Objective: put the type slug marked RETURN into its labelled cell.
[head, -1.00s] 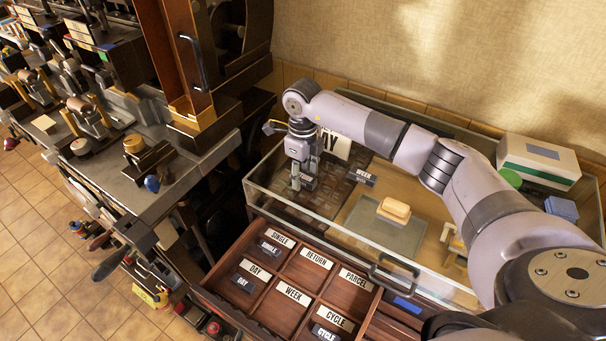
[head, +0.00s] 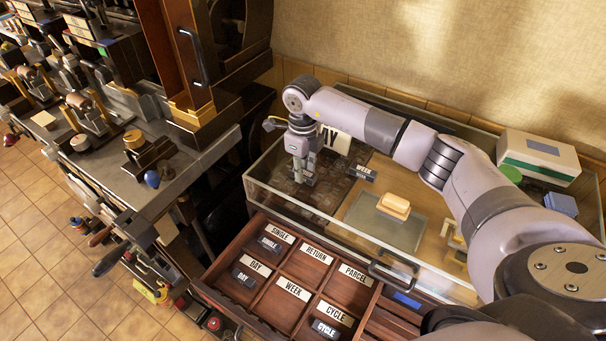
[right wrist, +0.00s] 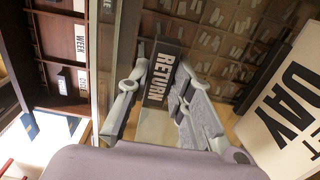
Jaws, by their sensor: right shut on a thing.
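The RETURN type slug (right wrist: 161,75) is a dark block with a white label, between the two fingers of my right gripper (right wrist: 158,88) in the right wrist view. In the head view my right gripper (head: 304,178) points down inside the glass-walled case, above its dark left part; the slug is too small to read there. The open drawer (head: 223,292) in front has labelled cells. The RETURN label (head: 317,256) is at the back middle, and its cell (head: 302,268) looks empty. My left gripper is not in view.
The WEEK slug (head: 363,173) lies in the case, right of the gripper. Other slugs sit in the SINGLE, DAY and CYCLE cells. The case's glass front wall (head: 310,217) stands between gripper and drawer. A DAY sign (right wrist: 290,95) stands close by.

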